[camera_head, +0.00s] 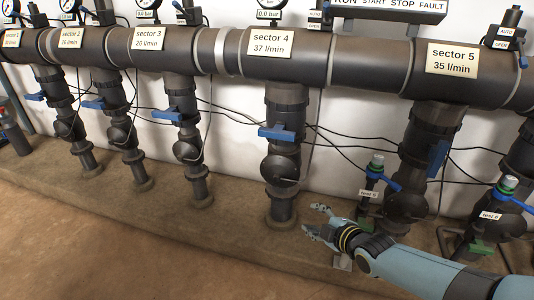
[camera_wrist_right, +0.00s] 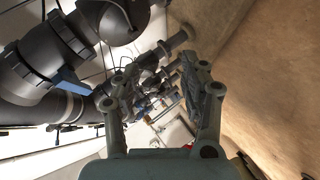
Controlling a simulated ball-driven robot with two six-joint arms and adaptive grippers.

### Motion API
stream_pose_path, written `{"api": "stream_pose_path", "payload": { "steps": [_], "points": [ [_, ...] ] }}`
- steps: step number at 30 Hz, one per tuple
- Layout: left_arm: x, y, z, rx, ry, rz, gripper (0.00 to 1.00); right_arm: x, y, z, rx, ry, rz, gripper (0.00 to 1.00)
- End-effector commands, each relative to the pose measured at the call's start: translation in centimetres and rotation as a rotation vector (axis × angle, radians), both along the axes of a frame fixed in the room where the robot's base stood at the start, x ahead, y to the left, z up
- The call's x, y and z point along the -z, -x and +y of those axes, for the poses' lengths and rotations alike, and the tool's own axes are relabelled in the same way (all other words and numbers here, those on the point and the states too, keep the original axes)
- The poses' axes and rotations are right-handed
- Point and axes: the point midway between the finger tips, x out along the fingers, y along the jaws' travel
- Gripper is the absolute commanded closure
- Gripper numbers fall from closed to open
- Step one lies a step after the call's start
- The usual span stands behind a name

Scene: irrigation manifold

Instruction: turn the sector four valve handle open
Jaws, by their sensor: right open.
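The sector four valve handle (camera_head: 278,133) is a blue lever lying crosswise on the dark vertical pipe under the "sector 4" label (camera_head: 271,43), which reads 37 l/min. A blue handle (camera_wrist_right: 70,80) also shows at the left in the right wrist view; I cannot tell for sure which one it is. My right gripper (camera_head: 318,220) is open and empty, low beside the foot of the sector four pipe, below and right of the handle and apart from it. Its two fingers (camera_wrist_right: 158,92) stand spread in the right wrist view. My left gripper is not in view.
Sectors 1 to 3 at left have blue crosswise handles. The sector 5 handle (camera_head: 438,158) stands more upright. Small tap "test 5" (camera_head: 374,170) and tap "test 6" (camera_head: 503,195) stand near my right arm. Thin black cables hang between pipes. The floor in front is clear.

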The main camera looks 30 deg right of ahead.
Motion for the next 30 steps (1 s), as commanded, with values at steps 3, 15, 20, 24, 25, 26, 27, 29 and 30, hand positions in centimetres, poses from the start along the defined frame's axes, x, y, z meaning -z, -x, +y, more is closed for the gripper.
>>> {"api": "stream_pose_path", "payload": {
  "steps": [3, 15, 20, 24, 25, 26, 27, 29, 30],
  "points": [
    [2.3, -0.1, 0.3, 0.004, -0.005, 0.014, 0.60, -6.4, -6.8, -1.0, -0.100, 0.239, -0.219, 0.56],
    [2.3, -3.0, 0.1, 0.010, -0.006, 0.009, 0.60, -14.2, -12.6, -1.3, -0.148, 0.480, -0.413, 0.56],
    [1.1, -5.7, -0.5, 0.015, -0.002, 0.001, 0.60, -14.0, -14.5, -1.5, -0.148, 0.479, -0.410, 0.56],
    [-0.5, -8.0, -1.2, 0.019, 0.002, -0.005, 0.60, -13.9, -16.0, -1.6, -0.148, 0.478, -0.410, 0.56],
    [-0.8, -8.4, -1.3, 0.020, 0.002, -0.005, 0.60, -13.9, -16.3, -1.6, -0.149, 0.477, -0.409, 0.56],
    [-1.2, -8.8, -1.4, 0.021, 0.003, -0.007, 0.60, -13.9, -16.7, -1.7, -0.149, 0.477, -0.409, 0.56],
    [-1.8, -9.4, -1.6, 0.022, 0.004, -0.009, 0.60, -13.9, -17.1, -1.7, -0.149, 0.477, -0.408, 0.56],
    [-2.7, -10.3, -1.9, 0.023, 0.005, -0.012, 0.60, -13.9, -17.6, -1.7, -0.149, 0.478, -0.408, 0.56],
    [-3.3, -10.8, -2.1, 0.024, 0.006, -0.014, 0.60, -13.9, -18.0, -1.7, -0.149, 0.478, -0.409, 0.56]
  ]
}}
